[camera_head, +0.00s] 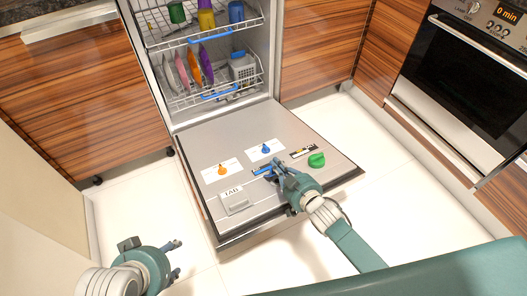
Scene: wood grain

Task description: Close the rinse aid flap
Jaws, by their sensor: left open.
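The dishwasher door (273,192) is lowered flat, inner face up. A small blue part (261,170) lies on it just left of the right gripper's fingertips; I cannot tell whether it is the rinse aid flap or how far that flap stands open. A round green cap (317,160) is right of the gripper. A grey lid marked TAB (235,200) is at the front left. My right gripper (278,169) is low over the door and hides part of it; its finger gap is unclear. My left gripper (177,258) is open and empty, off the door's front left.
Labels with an orange knob (222,171) and a blue knob (265,149) are on the door. Racks (187,98) with plates and cups are inside the dishwasher. An oven (465,80) stands at the right. The white floor (130,205) is clear.

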